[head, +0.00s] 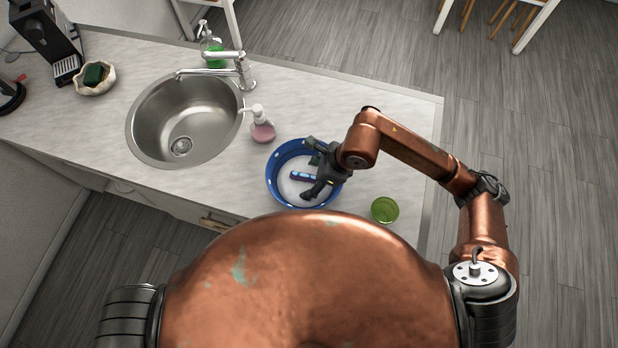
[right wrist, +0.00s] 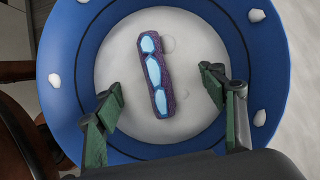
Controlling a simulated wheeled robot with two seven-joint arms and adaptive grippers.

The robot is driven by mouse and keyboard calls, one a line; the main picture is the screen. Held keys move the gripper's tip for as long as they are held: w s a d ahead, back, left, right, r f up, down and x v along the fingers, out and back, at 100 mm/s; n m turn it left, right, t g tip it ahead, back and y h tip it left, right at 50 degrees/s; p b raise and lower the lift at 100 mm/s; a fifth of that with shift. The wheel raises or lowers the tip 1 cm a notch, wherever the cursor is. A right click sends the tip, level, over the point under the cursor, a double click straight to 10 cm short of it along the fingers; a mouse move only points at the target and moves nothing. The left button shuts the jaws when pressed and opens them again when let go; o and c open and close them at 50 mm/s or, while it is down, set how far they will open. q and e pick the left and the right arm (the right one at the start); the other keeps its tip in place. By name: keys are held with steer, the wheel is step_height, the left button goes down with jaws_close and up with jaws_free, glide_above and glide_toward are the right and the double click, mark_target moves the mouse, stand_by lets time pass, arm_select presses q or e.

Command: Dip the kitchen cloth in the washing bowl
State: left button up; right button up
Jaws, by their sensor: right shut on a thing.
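The washing bowl (head: 271,188) is round and blue with white spots, and stands on the counter in the head view. In the right wrist view the bowl (right wrist: 270,62) fills most of the picture, with a pale inside. The kitchen cloth (right wrist: 155,75) is a narrow purple strip with light blue patches. It shows inside the bowl's outline, and also in the head view (head: 301,176). Contact at the fingertips is not clear. My left gripper is out of view.
A green cup (head: 384,210) stands right of the bowl, near the counter's edge. A pink soap dispenser (head: 262,128) stands behind the bowl. The sink (head: 165,115) and tap (head: 243,72) are to the left. The counter behind the bowl is mostly clear.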

steer(key=shift+s+d+f, duration=0.1)
steer(key=shift+d+f, duration=0.15)
steer(key=shift+f, duration=0.2)
step_height(320, 180, up, 7)
steer(key=p, duration=0.3)
steer(key=shift+a+f, duration=0.15)
step_height(320, 180, up, 9)
steer(key=p, duration=0.4)
steer(key=shift+f+p, duration=0.15)
steer(key=shift+p, duration=0.15)
